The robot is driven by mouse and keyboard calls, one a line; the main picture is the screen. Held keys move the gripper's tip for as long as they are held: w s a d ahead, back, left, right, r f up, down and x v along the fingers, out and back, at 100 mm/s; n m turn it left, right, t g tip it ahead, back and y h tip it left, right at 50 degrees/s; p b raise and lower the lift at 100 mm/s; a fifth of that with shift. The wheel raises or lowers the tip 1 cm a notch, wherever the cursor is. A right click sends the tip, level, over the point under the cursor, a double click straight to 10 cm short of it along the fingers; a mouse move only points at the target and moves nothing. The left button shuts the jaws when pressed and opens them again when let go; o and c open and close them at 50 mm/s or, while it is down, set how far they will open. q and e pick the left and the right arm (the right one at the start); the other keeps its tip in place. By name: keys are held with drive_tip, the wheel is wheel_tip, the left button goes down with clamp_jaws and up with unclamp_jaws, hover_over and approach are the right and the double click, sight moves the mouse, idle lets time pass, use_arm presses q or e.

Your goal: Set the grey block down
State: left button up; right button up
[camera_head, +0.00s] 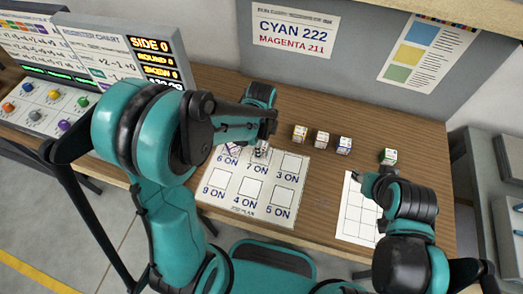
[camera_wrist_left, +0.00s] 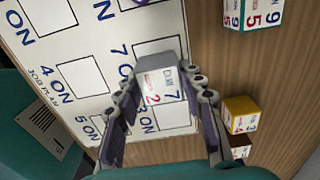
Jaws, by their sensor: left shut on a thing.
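My left gripper (camera_wrist_left: 160,82) is shut on the grey block (camera_wrist_left: 156,92), which has a grey side and a white face with a blue 7 and a red 2. In the left wrist view the block is over the white job plan sheet (camera_wrist_left: 30,50), near the 7 ON and 3 ON squares. I cannot tell whether it touches the sheet. In the head view my left gripper (camera_head: 262,146) is at the sheet's back edge by 7 ON, and the block is mostly hidden. My right gripper (camera_head: 362,177) is at the white grid card (camera_head: 352,222); its fingers are unclear.
Yellow-topped (camera_head: 300,133), brown-topped (camera_head: 322,139) and blue-topped (camera_head: 344,145) cubes stand right of the sheet. A green-topped cube (camera_head: 389,156) is farther right. A console (camera_head: 100,55) with lit readouts stands at the left. Wood is bare between the sheet and card.

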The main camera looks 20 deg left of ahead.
use_arm(q)
wheel_tip(320, 180, down, 2)
drive_tip(key=shift+f, duration=0.25)
drive_tip(key=shift+b, duration=0.3)
drive_tip(key=shift+f, duration=0.15)
drive_tip(key=o, duration=1.1)
